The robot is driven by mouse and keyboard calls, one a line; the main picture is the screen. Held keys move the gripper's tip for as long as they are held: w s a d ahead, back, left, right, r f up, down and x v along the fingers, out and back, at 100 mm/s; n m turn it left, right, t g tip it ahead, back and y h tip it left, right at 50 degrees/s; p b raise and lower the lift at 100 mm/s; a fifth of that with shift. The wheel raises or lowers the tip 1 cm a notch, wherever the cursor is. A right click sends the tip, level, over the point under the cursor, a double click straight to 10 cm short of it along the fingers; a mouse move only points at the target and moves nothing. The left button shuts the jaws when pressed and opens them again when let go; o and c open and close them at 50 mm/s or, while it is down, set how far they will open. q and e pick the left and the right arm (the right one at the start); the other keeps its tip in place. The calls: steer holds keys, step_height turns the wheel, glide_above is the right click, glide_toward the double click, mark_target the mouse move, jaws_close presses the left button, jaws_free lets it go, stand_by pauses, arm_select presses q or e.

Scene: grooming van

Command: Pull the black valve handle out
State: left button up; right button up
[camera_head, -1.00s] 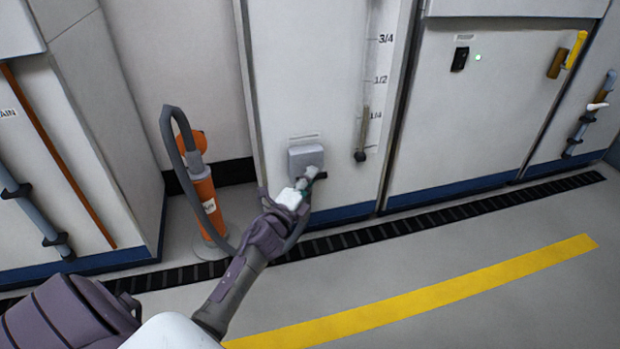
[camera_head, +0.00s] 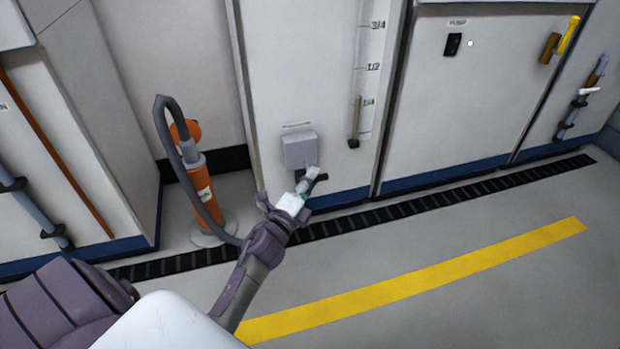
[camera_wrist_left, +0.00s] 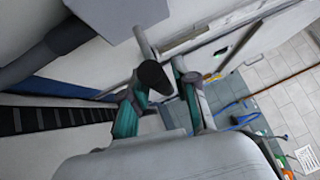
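The black valve handle (camera_head: 321,177) sits just below a grey box (camera_head: 299,150) on the front of a white tank cabinet. My left gripper (camera_head: 310,179) is at the handle, with a short dark piece showing on either side of the fingers. In the left wrist view, the handle's round black end (camera_wrist_left: 155,77) lies between the two fingers of my left gripper (camera_wrist_left: 160,95), which appear shut on it. The fingers hide part of the handle. My right gripper is in neither view.
An orange post (camera_head: 204,195) with a dark hose stands left of the tank. A level gauge (camera_head: 354,125) runs up the tank's right side. A black floor grate (camera_head: 365,215) runs along the cabinets. The floor around the yellow stripe (camera_head: 430,280) is clear.

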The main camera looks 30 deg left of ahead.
arm_select(q)
steer(key=shift+o, duration=0.5)
steer(key=s+f, duration=0.1)
steer(key=s, duration=1.1)
steer(key=shift+d+f, duration=0.3)
steer(key=shift+d, duration=0.1)
steer(key=shift+w+r, duration=0.1)
